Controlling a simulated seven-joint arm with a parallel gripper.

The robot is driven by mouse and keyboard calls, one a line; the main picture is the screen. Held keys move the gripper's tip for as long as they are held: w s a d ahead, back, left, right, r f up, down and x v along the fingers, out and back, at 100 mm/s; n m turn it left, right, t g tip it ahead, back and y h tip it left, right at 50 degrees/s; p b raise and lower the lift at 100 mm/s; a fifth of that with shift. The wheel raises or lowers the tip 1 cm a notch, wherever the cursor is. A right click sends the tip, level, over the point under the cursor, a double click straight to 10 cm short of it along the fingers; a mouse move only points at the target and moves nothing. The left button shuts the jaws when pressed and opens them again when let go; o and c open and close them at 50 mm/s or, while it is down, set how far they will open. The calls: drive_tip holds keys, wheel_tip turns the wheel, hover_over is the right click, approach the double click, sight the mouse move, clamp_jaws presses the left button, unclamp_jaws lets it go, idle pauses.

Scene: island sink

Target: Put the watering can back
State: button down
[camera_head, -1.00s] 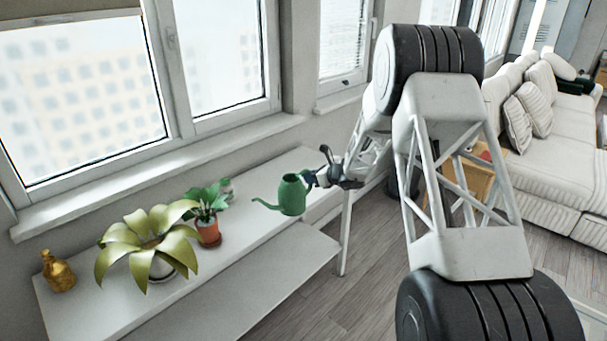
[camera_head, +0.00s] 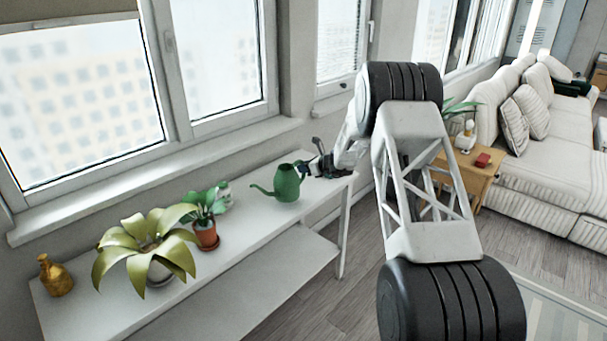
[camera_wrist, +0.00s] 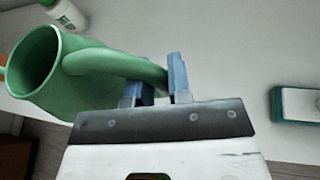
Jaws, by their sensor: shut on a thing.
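The green watering can (camera_head: 286,184) is upright at the right part of the white shelf, its spout pointing left. In the head view it appears at or just above the shelf top; I cannot tell whether it touches. My gripper (camera_head: 314,168) is to the right of the can and shut on its handle. In the wrist view the can (camera_wrist: 62,80) shows its open mouth at the left, and the blue fingers of my gripper (camera_wrist: 158,82) close around the handle loop.
The white shelf (camera_head: 262,228) also holds a small potted plant (camera_head: 207,232), a larger yellow-green plant (camera_head: 145,245) and a gold bottle (camera_head: 56,276). A white and green bottle (camera_wrist: 65,14) lies beyond the can. A white and teal item (camera_wrist: 298,104) is at the right.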

drive_tip(key=shift+w+a+f, duration=0.1)
drive_tip(key=shift+w, duration=0.9)
drive_tip(key=shift+f, duration=1.9)
drive_tip(key=c, duration=1.1)
unclamp_jaws()
drive_tip(key=shift+o, duration=0.2)
drive_tip(key=v, duration=1.2)
